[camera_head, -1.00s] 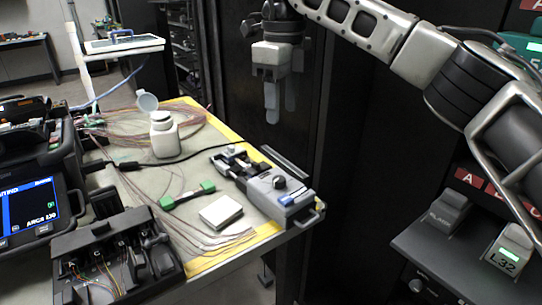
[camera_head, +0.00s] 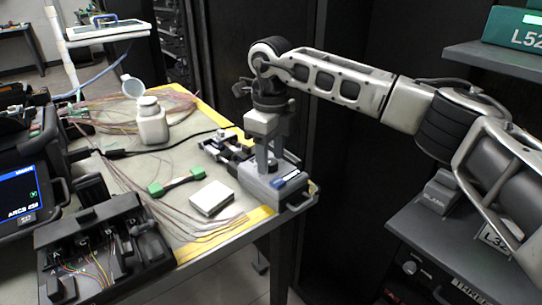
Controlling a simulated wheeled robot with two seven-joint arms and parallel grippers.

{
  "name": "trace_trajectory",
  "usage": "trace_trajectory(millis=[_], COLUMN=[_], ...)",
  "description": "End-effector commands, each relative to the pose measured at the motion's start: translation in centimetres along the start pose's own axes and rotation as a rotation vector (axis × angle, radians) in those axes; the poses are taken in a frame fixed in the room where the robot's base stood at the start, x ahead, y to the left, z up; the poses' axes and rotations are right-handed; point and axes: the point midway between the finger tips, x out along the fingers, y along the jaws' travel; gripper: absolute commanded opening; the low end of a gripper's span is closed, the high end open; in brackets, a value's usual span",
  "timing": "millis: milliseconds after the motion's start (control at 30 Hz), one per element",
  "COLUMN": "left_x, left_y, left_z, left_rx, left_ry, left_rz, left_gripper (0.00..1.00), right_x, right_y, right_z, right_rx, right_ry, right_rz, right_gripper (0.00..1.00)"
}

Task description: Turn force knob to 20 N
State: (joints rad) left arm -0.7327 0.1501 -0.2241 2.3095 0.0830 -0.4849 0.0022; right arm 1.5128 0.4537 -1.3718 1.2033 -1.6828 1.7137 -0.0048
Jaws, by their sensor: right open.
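The grey tester with the force knob is a small box (camera_head: 266,192) with a blue-and-white label, near the right corner of the table. My right gripper (camera_head: 267,165) points down directly over its top, where the dark knob sits. The fingers are open, and they and the box's top edge largely hide the knob. I cannot tell whether the fingers touch it, and I cannot read its setting. My left gripper does not show.
A white pad (camera_head: 211,198) and a green-ended fibre piece (camera_head: 176,184) lie left of the tester. A white bottle (camera_head: 152,125) with its lid open stands behind. A black splicing tray (camera_head: 108,250) sits at the front. Loose fibres cross the table (camera_head: 190,160).

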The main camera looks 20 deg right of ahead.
Motion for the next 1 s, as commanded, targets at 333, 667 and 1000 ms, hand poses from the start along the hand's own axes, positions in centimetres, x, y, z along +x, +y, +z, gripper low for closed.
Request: trace_trajectory(millis=[333, 667, 1000], left_x=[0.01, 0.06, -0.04], left_y=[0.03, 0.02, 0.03], left_z=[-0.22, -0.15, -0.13], left_rx=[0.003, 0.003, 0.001], left_ry=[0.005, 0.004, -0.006], left_rz=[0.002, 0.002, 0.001], left_gripper=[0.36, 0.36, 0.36], right_x=[0.51, 0.47, 0.35], right_y=[-0.02, -0.01, -0.02], right_z=[-0.02, -0.01, 0.01], right_rx=[0.000, 0.001, 0.094], right_ry=[0.000, 0.000, 0.000], right_rz=[-0.001, 0.000, 0.001], right_gripper=[0.48, 0.04, 0.04])
